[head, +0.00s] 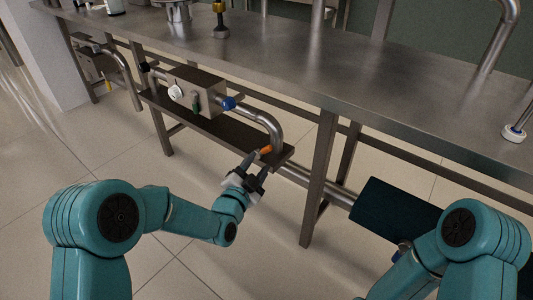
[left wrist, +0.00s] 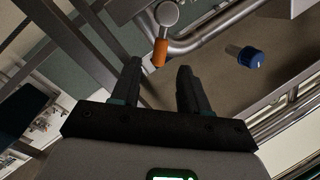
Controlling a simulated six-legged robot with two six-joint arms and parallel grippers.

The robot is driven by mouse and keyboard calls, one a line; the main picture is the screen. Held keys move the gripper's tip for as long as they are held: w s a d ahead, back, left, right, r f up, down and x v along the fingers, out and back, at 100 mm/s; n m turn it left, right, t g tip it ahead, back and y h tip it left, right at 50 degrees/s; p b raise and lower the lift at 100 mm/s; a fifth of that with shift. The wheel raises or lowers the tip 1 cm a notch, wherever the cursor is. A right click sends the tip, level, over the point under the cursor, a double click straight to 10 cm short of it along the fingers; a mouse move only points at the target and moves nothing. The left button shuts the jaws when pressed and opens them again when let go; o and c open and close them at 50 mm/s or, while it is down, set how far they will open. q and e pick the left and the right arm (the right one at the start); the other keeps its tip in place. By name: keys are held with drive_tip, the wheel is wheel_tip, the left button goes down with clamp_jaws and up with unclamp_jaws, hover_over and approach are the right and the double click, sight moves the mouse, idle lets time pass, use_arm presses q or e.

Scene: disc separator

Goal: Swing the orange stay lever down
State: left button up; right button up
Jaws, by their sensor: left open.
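The orange stay lever (head: 266,149) is at the lower end of the bent steel pipe, by the end of the shelf under the bench. In the left wrist view the lever (left wrist: 160,52) shows as an orange grip below a round metal end, just beyond my fingertips. My left gripper (head: 256,164) is open right beside the lever. In the left wrist view its two dark fingers (left wrist: 158,75) stand apart with the orange grip ahead of the gap. I cannot tell whether they touch it. My right gripper is not clearly visible; my right arm is at the lower right.
A steel box (head: 197,92) with a white knob (head: 176,92) and a blue knob (head: 228,103) sits on the shelf (head: 215,130). The steel bench (head: 330,75) overhangs it. A bench leg (head: 318,180) stands right of my left gripper. A dark panel (head: 392,215) is near my right arm.

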sight(265, 152)
use_arm(q)
drive_tip(key=b+x, duration=0.1)
drive_tip(key=x, duration=0.5)
drive_tip(key=shift+w+d+f, duration=0.1)
drive_tip(key=shift+w+f, duration=0.05)
drive_tip(key=shift+w+d+b, duration=0.2)
drive_tip(key=shift+w+b, duration=0.15)
drive_tip(key=shift+w, duration=0.2)
use_arm(e)
drive_tip(key=shift+w+d+f+t, duration=0.15)
drive_tip(key=shift+w+f+t, duration=0.15)
drive_tip(key=shift+w+f, duration=0.65)
drive_tip(key=shift+s+f, duration=0.1)
drive_tip(key=shift+s, duration=0.05)
use_arm(q)
clamp_jaws()
drive_tip(key=shift+s+d+f+m+t, duration=0.1)
drive_tip(key=shift+f+m+t, duration=0.05)
drive_tip(key=shift+m, duration=0.4)
drive_tip(key=shift+s+d+f+m+t, duration=0.1)
drive_tip(key=shift+d+f+m+t, duration=0.1)
drive_tip(key=shift+m, duration=0.35)
drive_tip(key=m, duration=0.1)
drive_tip(key=f+m+h, duration=0.1)
drive_tip(key=m, duration=0.1)
drive_tip(key=shift+s+d+f+m, duration=0.1)
drive_tip(key=shift+s+d+m, duration=0.1)
drive_tip(key=shift+m, duration=0.1)
unclamp_jaws()
